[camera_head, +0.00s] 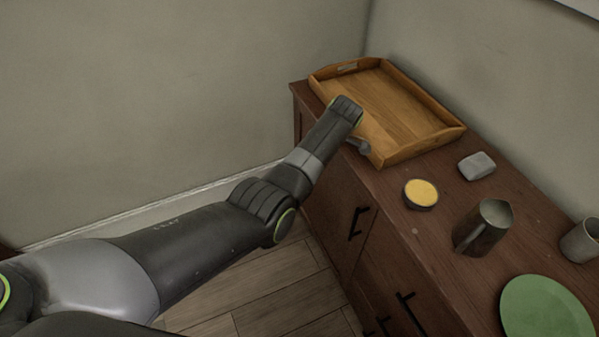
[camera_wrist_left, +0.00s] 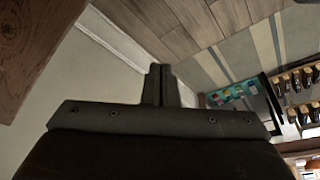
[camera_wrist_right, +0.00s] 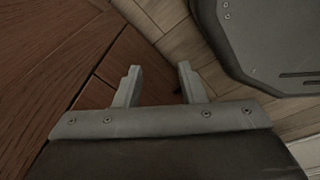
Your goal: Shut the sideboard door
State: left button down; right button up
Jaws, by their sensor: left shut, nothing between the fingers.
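The dark brown wooden sideboard (camera_head: 480,225) stands along the wall at the right. Its front panel (camera_head: 332,200) at the far end has a black handle (camera_head: 357,222) and looks about flush with the front; I cannot tell whether this door is fully shut. My left arm reaches across to the far front corner of the sideboard. My left gripper (camera_wrist_left: 160,85) is shut and empty; in the head view its fingers are mostly hidden by the wrist. My right gripper (camera_wrist_right: 157,85) is open and empty beside reddish-brown wood (camera_wrist_right: 95,95), and is outside the head view.
Bare floor (camera_head: 265,290) lies in front.

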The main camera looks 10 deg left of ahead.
pick_arm(q)
jog(key=shift+w+d+b, duration=0.35)
jog(key=shift+d+b, duration=0.45)
jog(key=shift+b, duration=0.1)
jog(key=shift+w+d+b, duration=0.3)
jog(key=shift+d+b, duration=0.45)
jog(key=shift+b, duration=0.1)
jog(key=shift+w+d+b, duration=0.35)
jog(key=shift+d+b, duration=0.45)
jog(key=shift+b, duration=0.1)
